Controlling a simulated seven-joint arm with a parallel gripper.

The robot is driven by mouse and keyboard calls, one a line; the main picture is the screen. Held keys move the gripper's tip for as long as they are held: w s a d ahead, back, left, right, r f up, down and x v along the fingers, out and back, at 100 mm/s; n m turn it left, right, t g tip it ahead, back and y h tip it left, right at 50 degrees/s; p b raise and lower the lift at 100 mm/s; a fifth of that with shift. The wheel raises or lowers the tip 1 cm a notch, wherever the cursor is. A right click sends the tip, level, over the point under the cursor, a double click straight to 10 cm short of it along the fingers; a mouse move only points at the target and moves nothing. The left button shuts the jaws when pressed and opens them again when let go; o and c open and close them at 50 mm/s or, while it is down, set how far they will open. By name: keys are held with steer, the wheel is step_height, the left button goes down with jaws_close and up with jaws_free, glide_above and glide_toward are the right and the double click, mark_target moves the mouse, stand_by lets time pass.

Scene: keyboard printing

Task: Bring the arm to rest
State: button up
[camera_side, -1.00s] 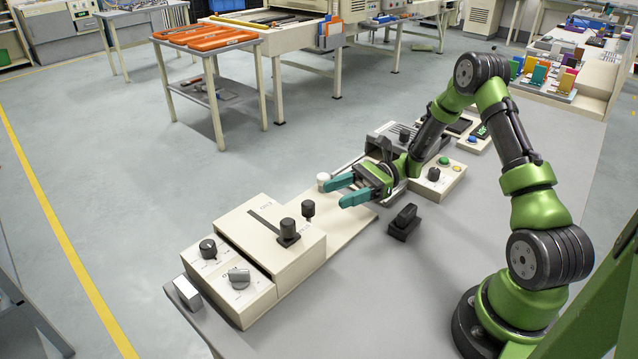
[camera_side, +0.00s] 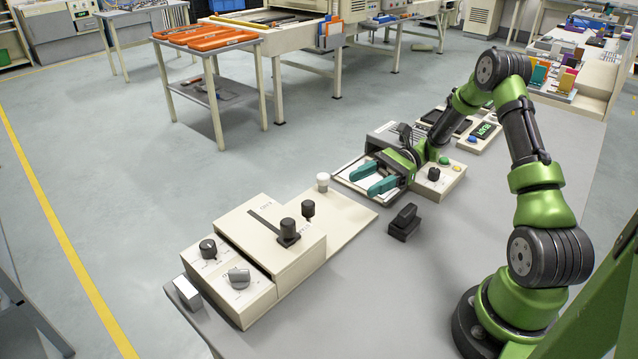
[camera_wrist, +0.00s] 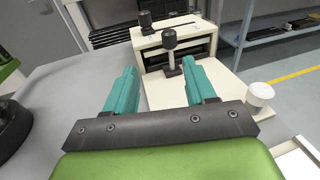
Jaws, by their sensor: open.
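My gripper (camera_side: 372,178) has two teal fingers, spread apart with nothing between them. In the side view it hangs above the metal-framed tray (camera_side: 352,180) at the far end of the cream board (camera_side: 345,215). The wrist view also shows my gripper (camera_wrist: 160,82), with its fingers pointing toward the cream control box (camera_wrist: 180,45) and its black-knobbed lever (camera_wrist: 170,45). The same control box (camera_side: 250,240) stands at the lower left in the side view. My arm is bent and raised over the grey table (camera_side: 480,200).
A black stamp-like block (camera_side: 404,222) stands on the table in front of my gripper. A white knob (camera_side: 322,181) stands by the board's far edge. A button box (camera_side: 438,178) is close to the right of my gripper. The table's near middle is clear.

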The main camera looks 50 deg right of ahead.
steer(key=s+a+r+n+t+h, duration=0.3)
steer(key=s+a+r+n+h, duration=0.9)
steer(key=r+n, duration=0.4)
steer(key=s+h, duration=0.1)
steer(key=h, duration=0.1)
steer(key=shift+a+h, duration=0.3)
steer(key=shift+h, duration=0.1)
steer(key=shift+s, duration=0.1)
stand_by(0.5)
